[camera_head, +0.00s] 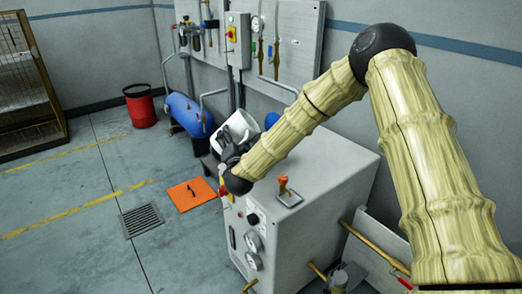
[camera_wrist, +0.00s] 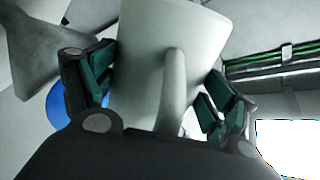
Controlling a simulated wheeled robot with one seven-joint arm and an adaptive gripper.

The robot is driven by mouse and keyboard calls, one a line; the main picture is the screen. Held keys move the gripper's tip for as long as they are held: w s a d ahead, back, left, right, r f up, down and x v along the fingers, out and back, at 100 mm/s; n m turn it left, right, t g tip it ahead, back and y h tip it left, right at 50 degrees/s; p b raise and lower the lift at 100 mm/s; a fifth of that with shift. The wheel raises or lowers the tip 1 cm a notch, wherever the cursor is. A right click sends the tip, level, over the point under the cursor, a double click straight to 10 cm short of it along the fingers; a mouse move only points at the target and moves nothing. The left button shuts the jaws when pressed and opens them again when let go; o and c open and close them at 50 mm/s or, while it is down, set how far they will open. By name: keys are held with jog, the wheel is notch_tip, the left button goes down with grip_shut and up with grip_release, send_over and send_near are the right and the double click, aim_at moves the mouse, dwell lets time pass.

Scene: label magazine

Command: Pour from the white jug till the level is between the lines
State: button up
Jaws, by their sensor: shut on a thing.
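The white jug (camera_head: 240,124) is above the far left end of the grey machine cabinet (camera_head: 325,165) and looks tilted. My gripper (camera_head: 230,152) is at its near side and partly hides it. In the wrist view the jug (camera_wrist: 145,50) fills the middle, its handle towards the camera. The green-padded fingers of my gripper (camera_wrist: 158,92) are shut on it from both sides. A grey flared shape (camera_wrist: 32,50) is left of the jug; I cannot tell what it is. No level lines or liquid can be made out.
A cabinet-top fitting with an orange knob (camera_head: 284,185) stands near my forearm. A blue tank (camera_head: 188,114) and a red bin (camera_head: 140,106) are at the back left. An orange plate (camera_head: 191,194) and a drain grate (camera_head: 141,220) lie on the floor. The left floor is mostly clear.

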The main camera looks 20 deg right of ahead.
jog(key=shift+r+m+b, duration=0.1)
jog(key=shift+m+b, duration=1.2)
jog(key=shift+m, duration=0.2)
dwell(0.5)
jog(key=shift+f+m+b, duration=0.25)
jog(key=shift+m+b, duration=0.35)
dwell(1.0)
